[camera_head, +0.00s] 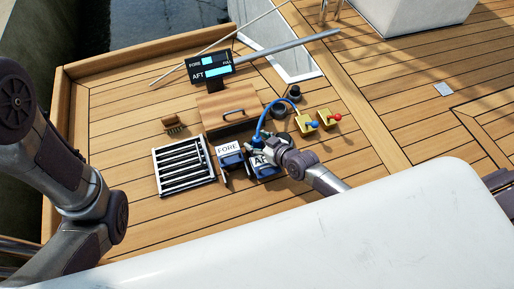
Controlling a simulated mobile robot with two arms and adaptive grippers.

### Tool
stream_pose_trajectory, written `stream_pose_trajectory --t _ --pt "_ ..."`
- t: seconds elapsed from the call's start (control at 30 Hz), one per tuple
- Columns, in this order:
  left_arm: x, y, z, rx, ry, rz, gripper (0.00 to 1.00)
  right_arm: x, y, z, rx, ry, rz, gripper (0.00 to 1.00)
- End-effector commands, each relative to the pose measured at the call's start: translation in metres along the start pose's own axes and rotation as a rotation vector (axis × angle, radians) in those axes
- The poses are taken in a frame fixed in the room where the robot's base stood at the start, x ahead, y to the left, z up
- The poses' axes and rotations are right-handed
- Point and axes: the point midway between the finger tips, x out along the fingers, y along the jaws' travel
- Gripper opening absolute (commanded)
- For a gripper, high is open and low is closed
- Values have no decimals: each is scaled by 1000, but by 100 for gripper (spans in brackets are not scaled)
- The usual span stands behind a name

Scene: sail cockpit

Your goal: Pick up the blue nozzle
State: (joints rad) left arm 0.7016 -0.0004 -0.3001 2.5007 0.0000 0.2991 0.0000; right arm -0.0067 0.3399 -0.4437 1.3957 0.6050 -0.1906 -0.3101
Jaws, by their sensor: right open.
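A blue hose (265,117) arches up from the deck and comes down beside the AFT box. Its lower end, where a blue nozzle would be, is small and partly hidden by my right gripper, so I cannot make out the nozzle clearly. My right gripper (256,149) is open, close to the hose's lower end and over the AFT box (259,164). I cannot tell whether it touches the hose. My left arm shows at the left edge, but its gripper is out of view.
A FORE box (229,153) stands left of the AFT box. A slatted grate (184,165), a brush (173,124), a wooden hatch with a handle (228,106), a FORE/AFT display (210,67) and yellow valves (306,125) surround them. A white surface (400,225) fills the foreground.

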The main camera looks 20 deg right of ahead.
Motion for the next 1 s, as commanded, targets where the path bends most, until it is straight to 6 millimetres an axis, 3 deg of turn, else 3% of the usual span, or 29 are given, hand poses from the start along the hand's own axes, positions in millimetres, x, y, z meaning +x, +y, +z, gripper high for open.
stream_pose_trajectory --t 0.3,0.7,1.0 --pt "-2 1 -1 0 0 0 37 4 0 -1 0 0 -1 63" --pt "-2 1 -1 0 1 1 37 4 0 0 -1 -1 -1 0" --pt "0 0 0 0 0 1 37 3 0 -3 -1 1 0 0"
